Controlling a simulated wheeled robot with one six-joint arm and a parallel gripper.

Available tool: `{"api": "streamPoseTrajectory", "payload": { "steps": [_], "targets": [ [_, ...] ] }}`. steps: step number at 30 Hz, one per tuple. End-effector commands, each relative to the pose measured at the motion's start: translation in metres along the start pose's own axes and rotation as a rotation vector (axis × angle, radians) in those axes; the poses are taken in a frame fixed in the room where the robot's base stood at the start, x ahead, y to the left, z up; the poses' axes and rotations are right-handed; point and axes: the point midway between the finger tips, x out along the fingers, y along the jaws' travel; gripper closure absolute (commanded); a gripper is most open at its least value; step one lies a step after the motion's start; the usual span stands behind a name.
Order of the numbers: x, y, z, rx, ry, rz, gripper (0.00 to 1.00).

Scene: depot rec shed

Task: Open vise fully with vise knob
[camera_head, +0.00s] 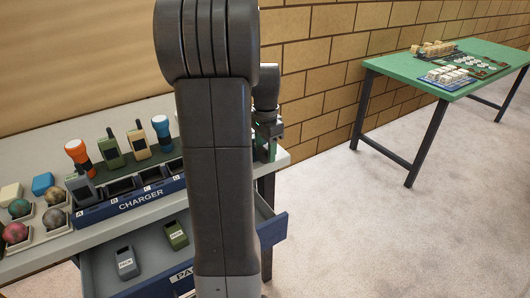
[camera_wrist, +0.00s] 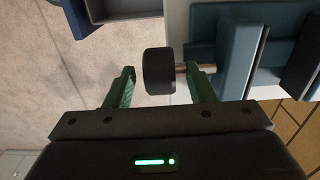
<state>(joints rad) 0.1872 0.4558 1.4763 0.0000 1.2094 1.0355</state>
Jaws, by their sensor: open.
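In the wrist view, the black round vise knob (camera_wrist: 158,71) sits on a short metal shaft that runs right into the blue-grey vise (camera_wrist: 240,55). My gripper (camera_wrist: 162,74) is open, with its two green fingers either side of the knob. There is a clear gap between the left finger and the knob; the right finger is by the shaft, and I cannot tell whether it touches. How far apart the vise jaws stand is unclear. In the head view my gripper (camera_head: 266,140) is partly hidden by my arm at the bench's right end, and the vise is not visible.
A blue charger (camera_head: 138,200) with radios and torches stands on the bench (camera_head: 40,262). Below it a drawer (camera_head: 145,245) is pulled out, holding packs. Trays of balls are at left. A green table (camera_head: 460,80) with board items stands far right. The right floor is clear.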

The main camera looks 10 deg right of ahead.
Motion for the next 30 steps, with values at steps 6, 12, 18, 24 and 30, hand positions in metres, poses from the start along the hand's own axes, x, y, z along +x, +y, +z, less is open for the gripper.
{"api": "streamPoseTrajectory", "payload": {
  "steps": [6,12,18,24,30],
  "targets": [
    [0.0119,0.0002,0.0002,0.0,0.0,0.001,0.5],
    [0.012,0.0001,0.0001,0.0,0.0,0.0,0.5],
    [0.0117,0.0,0.0001,0.0,0.0,0.0,0.83],
    [0.0118,0.0001,0.0003,0.0,0.003,0.0,0.95],
    [0.0133,-0.0004,0.0015,-0.002,0.052,-0.002,0.95]
  ]
}}
